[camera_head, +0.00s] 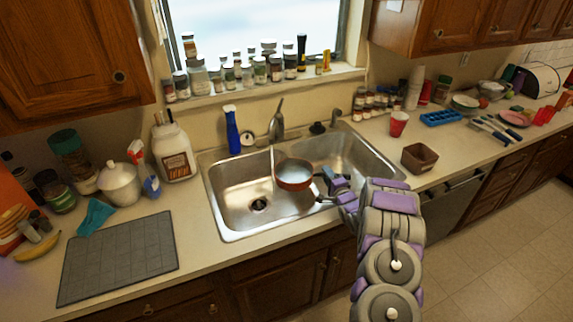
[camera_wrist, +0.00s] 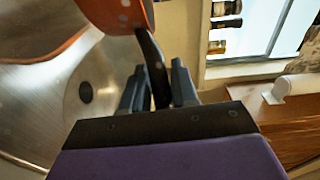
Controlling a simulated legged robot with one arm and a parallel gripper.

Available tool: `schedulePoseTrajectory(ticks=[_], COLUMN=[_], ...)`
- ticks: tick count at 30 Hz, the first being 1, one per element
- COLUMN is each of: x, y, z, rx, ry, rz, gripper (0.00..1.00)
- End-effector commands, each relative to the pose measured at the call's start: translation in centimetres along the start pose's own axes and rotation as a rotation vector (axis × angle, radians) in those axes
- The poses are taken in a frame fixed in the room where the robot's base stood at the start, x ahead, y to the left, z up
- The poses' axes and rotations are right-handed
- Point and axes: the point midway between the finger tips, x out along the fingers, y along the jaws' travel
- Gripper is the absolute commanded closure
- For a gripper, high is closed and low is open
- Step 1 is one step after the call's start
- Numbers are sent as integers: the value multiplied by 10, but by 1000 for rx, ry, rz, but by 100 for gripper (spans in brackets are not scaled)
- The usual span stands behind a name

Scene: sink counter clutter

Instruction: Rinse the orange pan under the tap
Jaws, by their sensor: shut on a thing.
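The orange pan (camera_head: 294,184) is held above the double steel sink (camera_head: 232,232), near the divider between the basins. Its pale inside faces up. The tap (camera_head: 276,127) stands behind it at the back rim, and a thin pale streak, perhaps its spout or water, comes down by the pan's left edge. My gripper (camera_head: 328,190) reaches in from the right of the pan. In the wrist view, my gripper (camera_wrist: 158,72) is shut on the dark handle (camera_wrist: 152,58). The orange pan (camera_wrist: 116,12) is at the top, partly cut off.
A grey mat (camera_head: 118,256) lies on the left counter. A brown container (camera_head: 420,158) and a red cup (camera_head: 398,123) stand right of the sink.

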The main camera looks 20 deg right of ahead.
Motion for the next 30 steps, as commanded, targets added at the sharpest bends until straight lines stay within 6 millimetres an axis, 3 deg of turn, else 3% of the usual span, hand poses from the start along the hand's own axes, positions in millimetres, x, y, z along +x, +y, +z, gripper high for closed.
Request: schedulePoseTrajectory(ticks=[11,30], x=[-1,-27], y=[-5,-50], z=[-1,-12], rx=[0,0], ry=[1,1], rz=[-3,-2], gripper=[100,100])
